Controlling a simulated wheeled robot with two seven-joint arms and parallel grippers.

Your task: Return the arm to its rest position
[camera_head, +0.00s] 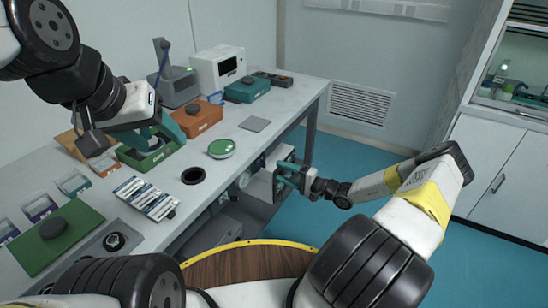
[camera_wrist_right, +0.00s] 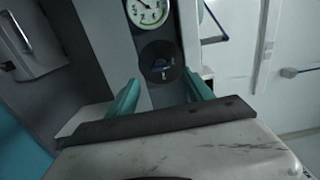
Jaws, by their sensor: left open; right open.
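My left arm reaches in from the upper left in the head view. Its gripper (camera_head: 168,130) has teal fingers low over a green box (camera_head: 148,158) on the table; the wrist partly hides the fingers, and I see nothing held. My right arm stretches out past the table's right side. Its gripper (camera_head: 284,176) is open beside equipment under the tabletop. In the right wrist view the teal fingers (camera_wrist_right: 163,95) are spread and empty, with a dark round knob (camera_wrist_right: 160,62) beyond the gap between them and a dial gauge (camera_wrist_right: 147,11) above it.
The table (camera_head: 225,180) holds an orange box (camera_head: 198,120), a green round dish (camera_head: 221,148), a black ring (camera_head: 193,175), slide-like strips (camera_head: 147,197) and a green mat (camera_head: 55,235). Equipment stands under its right edge. Open teal floor (camera_head: 330,150) lies to the right, before white cabinets (camera_head: 490,170).

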